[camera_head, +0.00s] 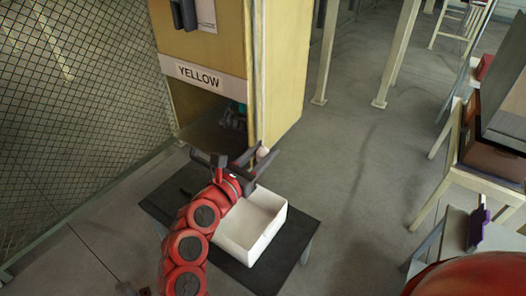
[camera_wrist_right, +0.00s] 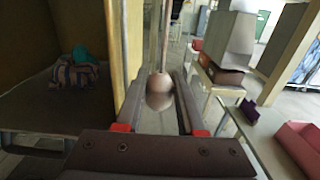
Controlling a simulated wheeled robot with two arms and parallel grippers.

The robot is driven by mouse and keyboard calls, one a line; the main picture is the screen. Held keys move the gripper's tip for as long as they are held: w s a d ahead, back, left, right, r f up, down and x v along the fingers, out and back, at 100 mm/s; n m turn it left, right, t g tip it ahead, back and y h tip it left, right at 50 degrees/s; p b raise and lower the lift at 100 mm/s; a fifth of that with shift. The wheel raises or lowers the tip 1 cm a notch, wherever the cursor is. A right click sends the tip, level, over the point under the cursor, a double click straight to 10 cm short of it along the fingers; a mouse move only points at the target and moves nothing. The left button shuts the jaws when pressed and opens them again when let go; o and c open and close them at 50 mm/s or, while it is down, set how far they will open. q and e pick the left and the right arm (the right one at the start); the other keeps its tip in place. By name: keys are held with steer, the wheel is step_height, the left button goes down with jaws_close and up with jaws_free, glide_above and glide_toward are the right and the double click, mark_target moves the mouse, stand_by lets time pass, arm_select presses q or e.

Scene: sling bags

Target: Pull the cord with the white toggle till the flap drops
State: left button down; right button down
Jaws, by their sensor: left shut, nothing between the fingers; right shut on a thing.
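A pale round toggle (camera_head: 262,152) hangs beside the tall yellow cabinet (camera_head: 285,70) marked "YELLOW". In the right wrist view the toggle (camera_wrist_right: 161,83) sits between the fingers, with the cord (camera_wrist_right: 165,40) running up from it. My right gripper (camera_head: 257,161) is shut on the toggle. My left gripper (camera_head: 134,290) barely shows at the bottom edge, shut and empty. Below the label is a dark opening. A striped bundle (camera_wrist_right: 77,72) with a blue-green part lies inside it. I cannot make out the flap clearly.
A white open box (camera_head: 270,238) stands on a low dark table (camera_head: 300,222) under my right arm. A wire mesh fence (camera_head: 80,90) is at the left. Tables with boxes line the right side. The middle floor is clear.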

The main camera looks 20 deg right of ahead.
step_height(320, 180, down, 6)
steer(key=b, duration=0.9)
steer(key=shift+f, duration=0.15)
steer(key=c, duration=0.5)
jaws_free()
steer(key=shift+b+v, duration=2)
steer(key=shift+v, duration=6.7)
